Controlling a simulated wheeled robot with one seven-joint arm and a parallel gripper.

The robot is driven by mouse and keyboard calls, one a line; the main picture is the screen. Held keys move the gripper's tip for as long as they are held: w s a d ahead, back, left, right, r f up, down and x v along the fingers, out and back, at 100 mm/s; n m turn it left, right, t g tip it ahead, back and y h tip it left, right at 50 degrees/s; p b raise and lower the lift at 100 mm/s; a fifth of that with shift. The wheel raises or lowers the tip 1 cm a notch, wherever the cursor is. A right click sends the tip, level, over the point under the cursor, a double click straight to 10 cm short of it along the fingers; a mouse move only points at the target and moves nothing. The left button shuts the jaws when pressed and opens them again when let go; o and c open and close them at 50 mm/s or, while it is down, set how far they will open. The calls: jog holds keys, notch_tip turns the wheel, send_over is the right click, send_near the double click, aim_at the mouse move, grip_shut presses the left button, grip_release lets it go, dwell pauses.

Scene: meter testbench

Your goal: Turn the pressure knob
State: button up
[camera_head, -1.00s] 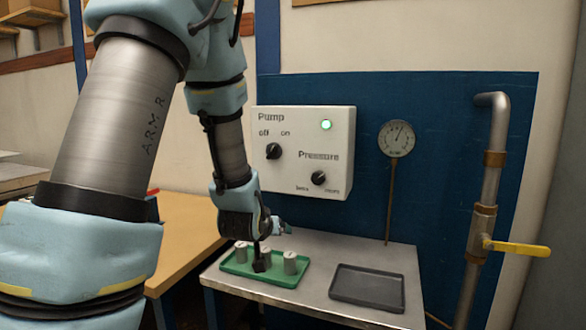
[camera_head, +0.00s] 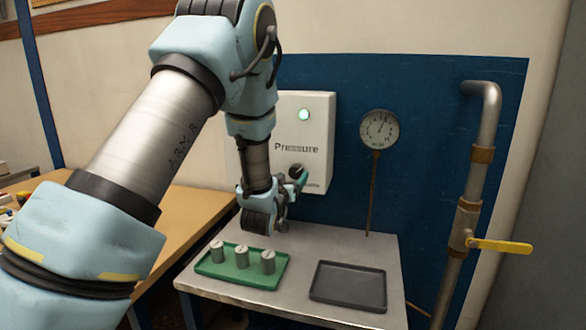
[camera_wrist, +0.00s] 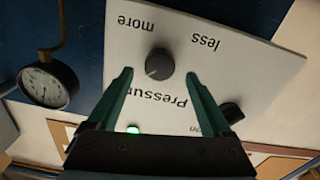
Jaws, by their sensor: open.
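The pressure knob (camera_wrist: 159,64) is a round dark knob on the white control box (camera_wrist: 255,68), between the words "less" and "more", upside down in the wrist view. In the head view the knob (camera_head: 296,170) is partly hidden by my gripper (camera_head: 302,181). In the wrist view my gripper (camera_wrist: 160,84) is open, its two green fingers on either side of the knob's near edge. I cannot tell whether a finger touches it. The gauge (camera_head: 379,129) right of the box has a white dial and also shows in the wrist view (camera_wrist: 46,84).
A green tray (camera_head: 262,278) with several metal cylinders and an empty dark tray (camera_head: 348,287) lie on the metal table (camera_head: 330,243). A pipe with a yellow lever (camera_head: 500,246) stands at the right. The other knob (camera_wrist: 232,112) is close to my right finger in the wrist view.

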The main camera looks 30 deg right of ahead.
aim_at(295, 173)
jog(key=shift+p+x, duration=0.4)
jog(key=shift+x, duration=1.1)
